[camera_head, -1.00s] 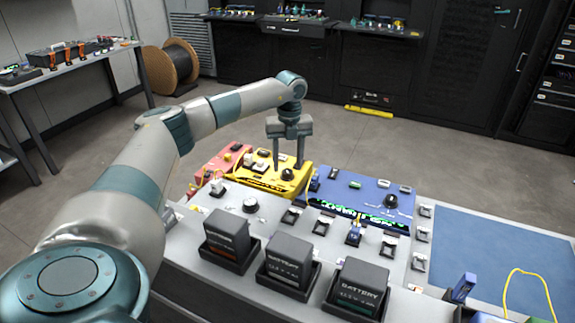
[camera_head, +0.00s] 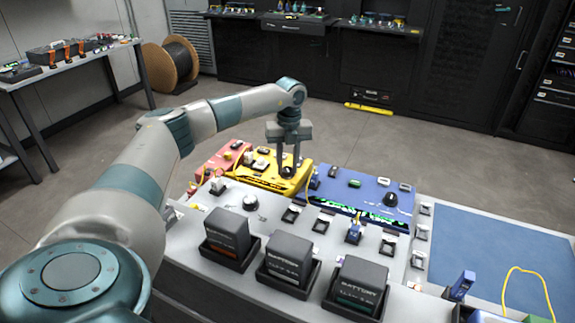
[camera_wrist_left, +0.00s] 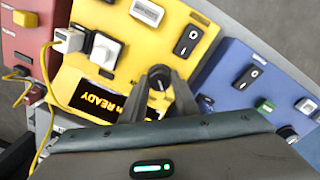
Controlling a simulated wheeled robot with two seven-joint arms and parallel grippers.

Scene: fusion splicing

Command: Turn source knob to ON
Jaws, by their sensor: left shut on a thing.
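The yellow box (camera_head: 252,178) stands in the middle of the head view between a red box (camera_head: 213,164) and a blue box (camera_head: 366,190). It carries a round black knob (camera_wrist_left: 158,76), a black rocker switch (camera_wrist_left: 188,40) and a lit display (camera_wrist_left: 98,98) that appears to read "READY", seen upside down in the left wrist view. My left gripper (camera_head: 287,170) reaches down from above and is shut on the black knob, one finger on each side. The fingers mostly hide the knob in the head view. My right gripper is not in view.
Several black batteries (camera_head: 286,260) stand in holders at the front of the grey bench. A blue mat (camera_head: 495,258) lies at the right with a yellow cable (camera_head: 530,272). A white plug with a yellow cable (camera_wrist_left: 70,40) sits on the yellow box's left side.

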